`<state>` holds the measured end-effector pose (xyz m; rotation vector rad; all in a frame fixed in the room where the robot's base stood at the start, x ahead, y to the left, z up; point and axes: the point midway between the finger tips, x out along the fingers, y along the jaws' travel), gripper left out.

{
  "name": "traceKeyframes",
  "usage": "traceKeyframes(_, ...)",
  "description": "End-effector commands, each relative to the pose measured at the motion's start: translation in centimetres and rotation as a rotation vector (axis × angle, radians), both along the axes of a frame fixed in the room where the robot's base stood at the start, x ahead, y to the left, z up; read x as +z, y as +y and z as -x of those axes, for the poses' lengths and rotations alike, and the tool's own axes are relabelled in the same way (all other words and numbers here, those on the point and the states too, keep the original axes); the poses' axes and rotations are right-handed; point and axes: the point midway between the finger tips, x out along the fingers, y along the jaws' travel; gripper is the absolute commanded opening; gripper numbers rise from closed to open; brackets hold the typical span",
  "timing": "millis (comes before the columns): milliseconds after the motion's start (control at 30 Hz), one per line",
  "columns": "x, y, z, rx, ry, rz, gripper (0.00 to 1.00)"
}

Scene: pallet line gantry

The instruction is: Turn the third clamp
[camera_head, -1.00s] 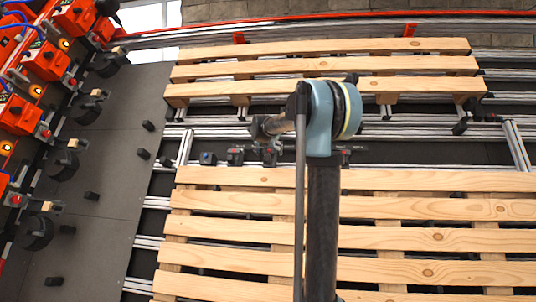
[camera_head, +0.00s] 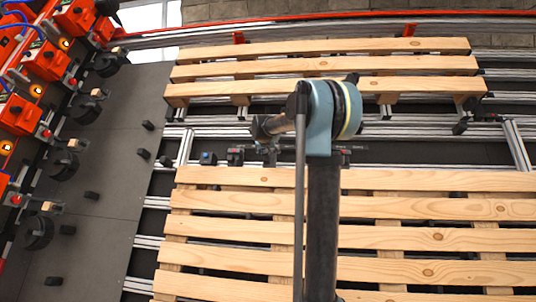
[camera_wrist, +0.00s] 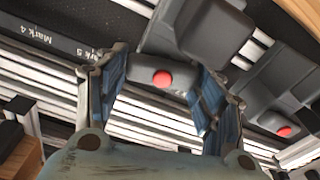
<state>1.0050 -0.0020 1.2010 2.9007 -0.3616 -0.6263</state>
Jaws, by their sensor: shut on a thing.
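In the wrist view my gripper (camera_wrist: 160,72) has its two blue-padded fingers on either side of a dark grey clamp with a red button (camera_wrist: 163,78), and it is shut on it. A second dark clamp with a red button (camera_wrist: 283,131) stands to the right, apart from the fingers. In the head view a row of small dark clamps sits on the rail between the pallets, one with a blue button (camera_head: 208,158) and one beside it (camera_head: 236,156). My arm hides part of this row, and the held clamp cannot be told apart there.
A wooden pallet (camera_head: 320,66) lies behind the rail and another (camera_head: 430,236) in front. Printed marks "Mark 4" and "Mark 5" show on a dark strip (camera_wrist: 62,47). Orange machine units (camera_head: 45,60) line the left, beside a dark floor panel (camera_head: 105,180).

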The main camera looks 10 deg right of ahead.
Motion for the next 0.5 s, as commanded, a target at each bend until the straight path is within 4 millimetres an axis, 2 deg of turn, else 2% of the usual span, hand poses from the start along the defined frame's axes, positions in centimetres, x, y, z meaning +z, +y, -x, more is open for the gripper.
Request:
traceKeyframes(200,-0.03,0.15,-0.03,0.063,0.036,0.111,0.39)
traceKeyframes(500,-0.05,0.21,-0.03,0.082,0.046,0.144,0.39)
